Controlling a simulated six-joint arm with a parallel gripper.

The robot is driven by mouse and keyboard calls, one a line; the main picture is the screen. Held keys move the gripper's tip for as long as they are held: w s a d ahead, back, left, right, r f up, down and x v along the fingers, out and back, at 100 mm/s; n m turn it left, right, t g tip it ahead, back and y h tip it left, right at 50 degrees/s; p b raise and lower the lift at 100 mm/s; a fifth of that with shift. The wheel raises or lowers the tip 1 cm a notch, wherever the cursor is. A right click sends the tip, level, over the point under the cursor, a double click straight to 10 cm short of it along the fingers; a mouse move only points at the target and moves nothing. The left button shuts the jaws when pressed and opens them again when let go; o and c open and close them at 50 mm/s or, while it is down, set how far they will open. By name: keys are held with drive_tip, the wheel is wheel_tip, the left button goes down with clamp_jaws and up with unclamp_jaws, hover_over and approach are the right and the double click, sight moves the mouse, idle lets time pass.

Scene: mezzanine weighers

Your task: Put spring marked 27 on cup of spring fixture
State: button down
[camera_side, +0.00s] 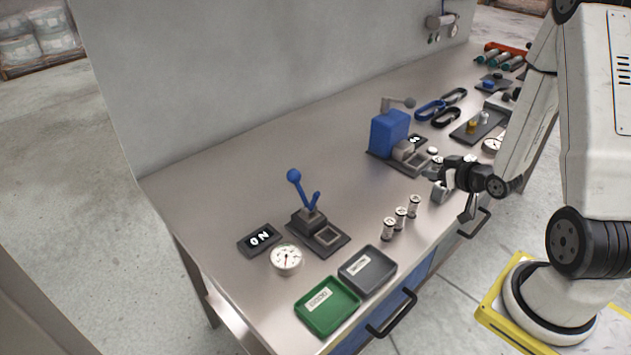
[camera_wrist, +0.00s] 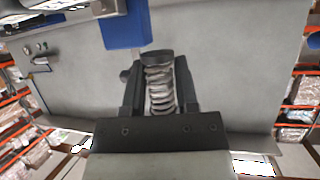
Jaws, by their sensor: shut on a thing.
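My gripper (camera_side: 438,188) is above the right part of the bench, near its front edge. In the wrist view, my gripper (camera_wrist: 159,85) is shut on a coiled metal spring (camera_wrist: 161,92) with a dark end cap. No number can be read on it. Three small springs (camera_side: 401,217) stand upright in a row on the bench, left of my gripper; their marks are too small to read. A blue press-like fixture (camera_side: 388,132) with a grey block stands behind my gripper. A blue-lever fixture (camera_side: 309,221) with a square holder stands farther left. I cannot tell which has the spring cup.
A green tray (camera_side: 307,322) and a grey tray (camera_side: 390,275) lie at the front left. A dial gauge (camera_side: 286,259) and a black display (camera_side: 260,239) lie behind them. Blue and black clamps (camera_side: 430,109) and a dark tray (camera_side: 462,134) are at the back right. The bench's back left is clear.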

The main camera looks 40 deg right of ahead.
hover_over(425, 210)
drive_tip(key=shift+w+d+f, duration=0.1)
drive_tip(key=shift+f, duration=1.35)
drive_tip(key=shift+w+d+f, duration=0.1)
drive_tip(key=shift+f, duration=1.35)
drive_tip(key=shift+f, duration=0.1)
drive_tip(key=shift+a+f, duration=0.1)
drive_tip(key=shift+f, duration=1.7)
drive_tip(key=shift+f, duration=0.2)
drive_tip(key=shift+c, duration=1.8)
unclamp_jaws()
drive_tip(key=shift+s+r, duration=0.1)
drive_tip(key=shift+s, duration=0.1)
drive_tip(key=shift+v, duration=3.75)
